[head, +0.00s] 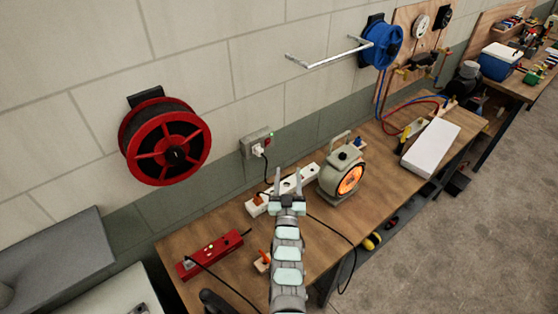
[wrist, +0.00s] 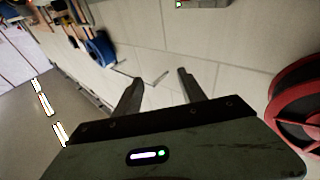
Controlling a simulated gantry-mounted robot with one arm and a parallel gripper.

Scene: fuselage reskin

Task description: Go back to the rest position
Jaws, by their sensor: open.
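My gripper (head: 288,184) is in the lower middle of the head view, at the end of my arm above the workbench. Its two fingers stand apart with nothing between them. In the wrist view my gripper (wrist: 156,82) is also open and empty, with the pale wall behind its fingers. The fingers appear to touch nothing.
A wooden workbench (head: 215,280) carries a heater (head: 343,175) with a glowing orange face, a white power strip (head: 295,184), a red strip (head: 212,254) and a white box (head: 431,147). A red reel (head: 165,140) and a blue reel (head: 381,45) hang on the wall. Open floor lies right.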

